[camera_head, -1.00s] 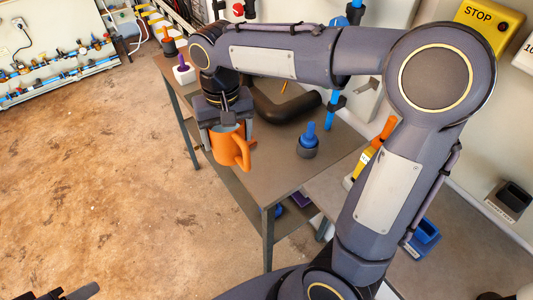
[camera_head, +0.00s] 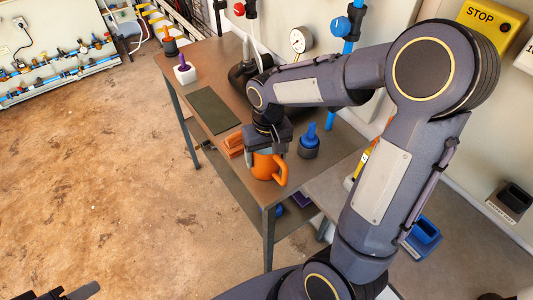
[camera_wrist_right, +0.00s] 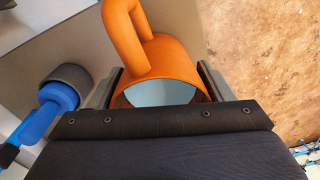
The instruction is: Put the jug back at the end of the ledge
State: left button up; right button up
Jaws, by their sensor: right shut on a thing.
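The orange jug (camera_head: 262,168) is upright in my right gripper (camera_head: 264,148), over the near end of the brown table-like ledge (camera_head: 262,192). Its loop handle points right in the head view. In the wrist view the jug (camera_wrist_right: 178,60) sits between the two fingers (camera_wrist_right: 160,92), with its pale inside showing. I cannot tell whether its base touches the surface. My left gripper (camera_head: 66,293) shows only partly at the bottom left corner; its jaws are unclear.
A blue-topped item in a dark round base (camera_head: 308,147) stands close right of the jug. Orange blocks (camera_head: 233,145) lie just behind left, then a dark green mat (camera_head: 213,111). A white cube with a purple top (camera_head: 184,72) is farther back. A gauge (camera_head: 300,40) and pipes line the wall.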

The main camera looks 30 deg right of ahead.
jog(key=shift+f, duration=0.15)
jog(key=o, duration=1.2)
jog(key=shift+o, duration=0.2)
notch_tip(320, 180, up, 11)
jog(key=s+a+f+t+y, duration=0.1)
jog(key=s+a+t, duration=0.1)
jog(key=s, duration=0.6)
jog(key=s+a+f+t+y, duration=0.1)
jog(key=s+a+t+y, duration=0.1)
jog(key=s, duration=0.6)
jog(key=shift+t+y+p, duration=0.3)
jog(key=shift+t+p, duration=0.1)
jog(key=shift+t, duration=0.4)
